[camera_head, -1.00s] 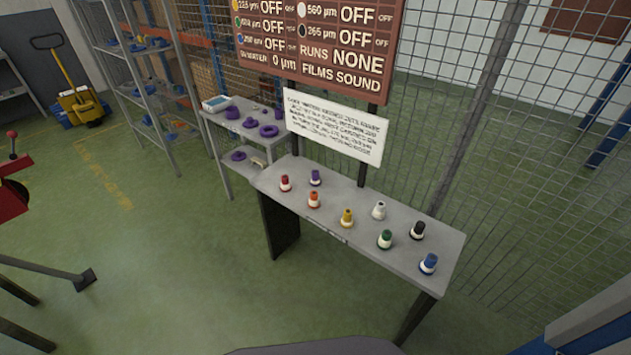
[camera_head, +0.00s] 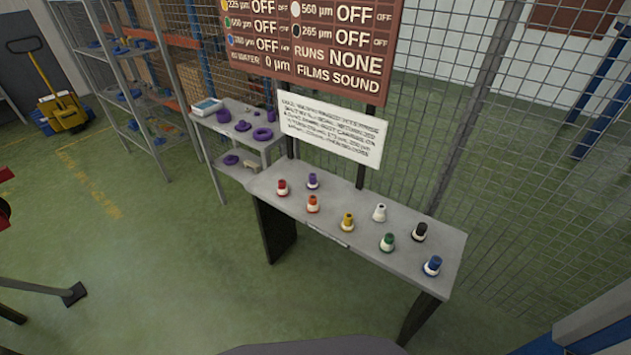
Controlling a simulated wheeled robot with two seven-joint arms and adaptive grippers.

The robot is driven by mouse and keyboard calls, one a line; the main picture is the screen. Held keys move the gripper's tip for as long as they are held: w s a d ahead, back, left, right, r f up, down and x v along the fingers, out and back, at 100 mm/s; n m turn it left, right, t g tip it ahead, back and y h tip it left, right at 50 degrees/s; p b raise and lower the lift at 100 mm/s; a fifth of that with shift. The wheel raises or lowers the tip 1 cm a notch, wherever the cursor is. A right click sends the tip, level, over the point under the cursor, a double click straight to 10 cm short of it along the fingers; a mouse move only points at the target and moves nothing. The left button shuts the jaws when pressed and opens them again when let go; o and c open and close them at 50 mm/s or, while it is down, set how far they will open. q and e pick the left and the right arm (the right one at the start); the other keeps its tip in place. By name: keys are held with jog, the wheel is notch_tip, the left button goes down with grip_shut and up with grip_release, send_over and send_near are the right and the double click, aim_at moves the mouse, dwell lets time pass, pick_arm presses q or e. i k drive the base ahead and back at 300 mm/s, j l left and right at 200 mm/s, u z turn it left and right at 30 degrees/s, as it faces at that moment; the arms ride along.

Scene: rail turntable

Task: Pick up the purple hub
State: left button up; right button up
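Several purple parts lie on the grey side stand behind the bench's left end. On its top are a purple flanged piece (camera_head: 243,126), a purple ring (camera_head: 263,134) and a purple block-like piece (camera_head: 223,116). Another purple piece (camera_head: 231,160) lies on its lower shelf. A purple-topped piece with a pale base (camera_head: 312,181) stands upright on the grey bench (camera_head: 330,232). The parts are small, and I cannot tell for certain which one is the hub. Neither of my grippers is in view.
Red, orange, yellow, white, green, black and blue-topped pieces stand on the bench. A notice (camera_head: 331,130) and a brown board (camera_head: 310,50) rise behind it, before a mesh fence (camera_head: 450,120). A shelving rack (camera_head: 130,90) stands at left. The green floor (camera_head: 150,270) is open in front.

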aim_at(313, 184)
jog(key=i+j+z, duration=0.35)
jog(key=j+z, duration=0.15)
jog(key=j, duration=0.2)
jog(key=i+j+z, duration=0.25)
jog(key=j, duration=0.2)
jog(key=j+z, duration=0.55)
jog(key=j, duration=0.3)
